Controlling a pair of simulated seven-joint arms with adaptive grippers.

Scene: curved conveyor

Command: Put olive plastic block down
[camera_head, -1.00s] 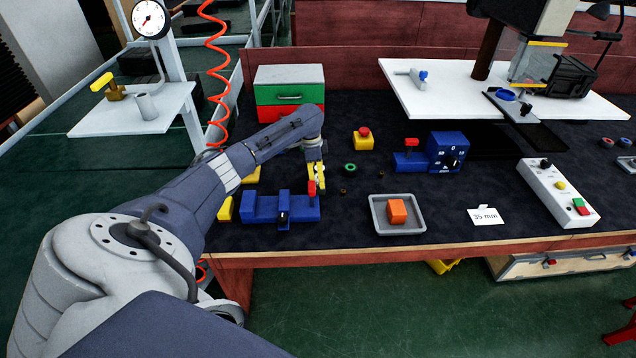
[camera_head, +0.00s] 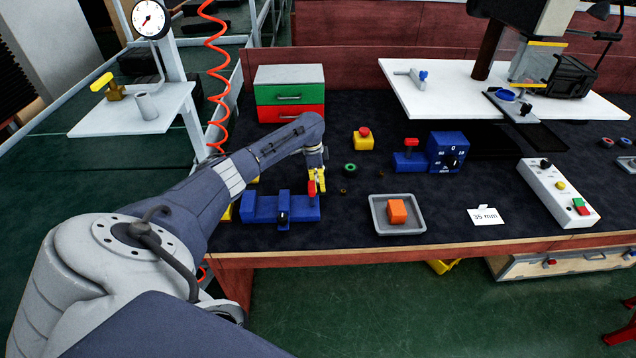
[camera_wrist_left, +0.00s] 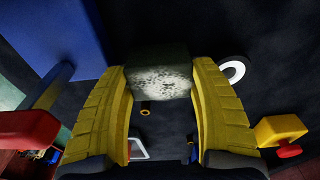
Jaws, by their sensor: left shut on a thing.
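My left gripper (camera_head: 317,188) has yellow fingers and hangs over the dark mat, just behind the red-knobbed blue fixture. In the left wrist view, the fingers (camera_wrist_left: 163,85) are shut on the olive plastic block (camera_wrist_left: 160,75), a dark greenish block with a pale speckled face. The block sits between the fingertips. In the head view I cannot make the block out, and I cannot tell whether it touches the mat. My right gripper is not in view.
The blue fixture (camera_head: 265,208) stands close to the gripper. A grey tray (camera_head: 414,228) with an orange block (camera_head: 397,211) lies to the right. A green ring (camera_head: 350,168), small brass rings and a yellow box with a red button (camera_head: 363,140) are nearby. Dark mat is free between them.

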